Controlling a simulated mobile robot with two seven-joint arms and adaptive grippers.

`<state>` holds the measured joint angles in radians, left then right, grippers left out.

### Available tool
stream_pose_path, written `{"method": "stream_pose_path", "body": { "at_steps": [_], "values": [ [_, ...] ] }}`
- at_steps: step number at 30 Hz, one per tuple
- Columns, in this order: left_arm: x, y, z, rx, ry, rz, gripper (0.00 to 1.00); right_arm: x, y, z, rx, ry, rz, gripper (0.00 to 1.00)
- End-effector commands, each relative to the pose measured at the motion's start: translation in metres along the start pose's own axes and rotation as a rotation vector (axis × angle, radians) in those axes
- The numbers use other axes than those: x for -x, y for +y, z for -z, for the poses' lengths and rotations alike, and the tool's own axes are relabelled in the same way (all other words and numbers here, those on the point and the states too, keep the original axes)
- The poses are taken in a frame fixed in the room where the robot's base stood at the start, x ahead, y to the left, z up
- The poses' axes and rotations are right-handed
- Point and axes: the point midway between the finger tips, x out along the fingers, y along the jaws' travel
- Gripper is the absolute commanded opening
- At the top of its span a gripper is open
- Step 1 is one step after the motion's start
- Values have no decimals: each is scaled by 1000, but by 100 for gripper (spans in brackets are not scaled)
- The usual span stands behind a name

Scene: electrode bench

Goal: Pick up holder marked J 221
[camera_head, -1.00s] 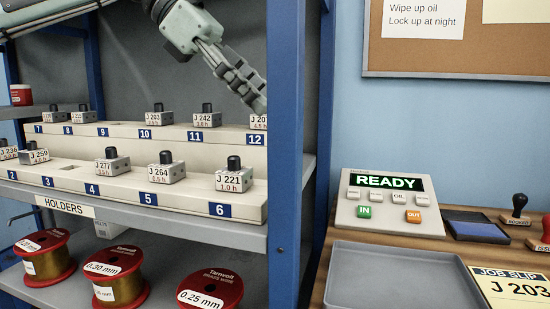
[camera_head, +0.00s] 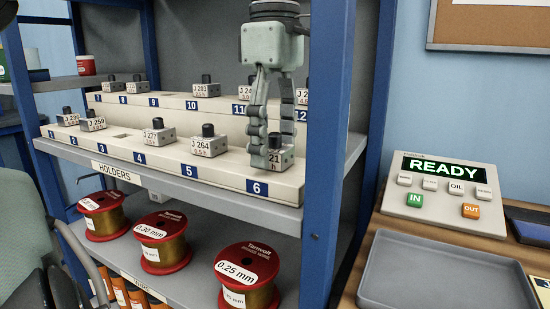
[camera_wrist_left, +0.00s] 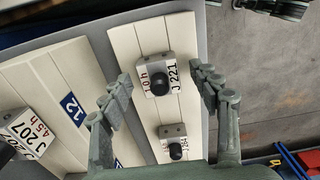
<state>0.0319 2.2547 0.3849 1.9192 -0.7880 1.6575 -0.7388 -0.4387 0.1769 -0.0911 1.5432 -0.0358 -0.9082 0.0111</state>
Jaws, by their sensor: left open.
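The holder marked J 221 (camera_head: 287,158) is a small grey block with a black knob, standing at place 6 on the lower cream step of the rack. Its label is partly covered by my finger in the head view. My left gripper (camera_head: 272,146) points down at it, open, with its fingers around the block. In the left wrist view the holder (camera_wrist_left: 155,76) shows its J 221 label and lies between the two spread fingers (camera_wrist_left: 161,80), with a gap on each side.
Holder J 264 (camera_head: 209,147) stands beside it at place 5. More holders, such as J 277 (camera_head: 158,136), stand further left and on the upper step. A blue shelf post (camera_head: 328,150) rises just right of my gripper. A grey tray (camera_head: 445,265) lies right.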

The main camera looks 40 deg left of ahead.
Motion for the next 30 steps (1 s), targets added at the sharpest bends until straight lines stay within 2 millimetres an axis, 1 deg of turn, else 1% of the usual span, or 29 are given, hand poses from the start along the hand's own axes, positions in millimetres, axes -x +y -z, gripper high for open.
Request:
{"method": "stream_pose_path", "body": {
  "at_steps": [7,8,22,23,30],
  "values": [
    [-2,0,0,0,-1,0,62,-1,0,1,1,2,-1,40],
    [-2,0,0,0,-1,0,60,-1,0,1,1,3,-1,40],
    [-2,0,0,0,-1,0,1,0,0,1,1,2,-1,40],
    [-2,0,0,0,-1,0,0,0,0,1,1,2,-1,40],
    [-1,0,0,0,-2,-2,0,0,0,1,1,2,-1,40]
  ]
}}
